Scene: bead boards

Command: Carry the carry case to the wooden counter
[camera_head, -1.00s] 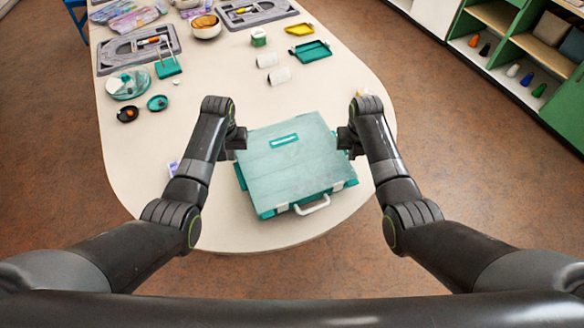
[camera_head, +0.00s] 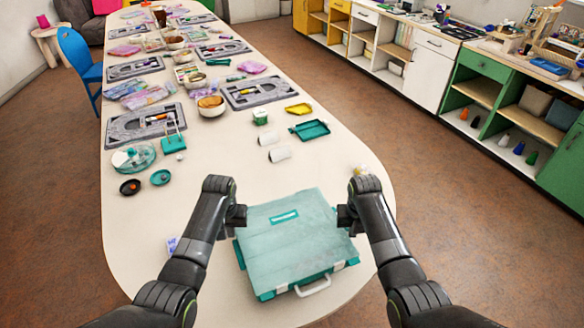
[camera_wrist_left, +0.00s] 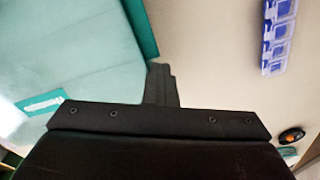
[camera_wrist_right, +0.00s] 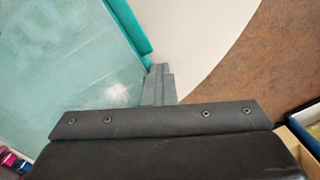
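The carry case (camera_head: 300,245), a flat pale teal box with darker teal edges and a white handle on its near side, is at the near end of the long table. My left gripper (camera_head: 240,217) is at its left side and my right gripper (camera_head: 344,217) at its right side. In the left wrist view (camera_wrist_left: 160,82) and the right wrist view (camera_wrist_right: 158,82) the fingers are close together where the case's teal rim meets them; they look shut on it. Whether the case touches the table is unclear. The wooden counter (camera_head: 478,42) runs along the right wall.
The long pale table (camera_head: 225,180) holds grey trays, white cups (camera_head: 280,154), teal dishes and bags farther back. Several tools and a wooden rack stand on the counter. Open brown floor (camera_head: 440,180) lies between table and cabinets. A blue chair (camera_head: 78,60) is at the left.

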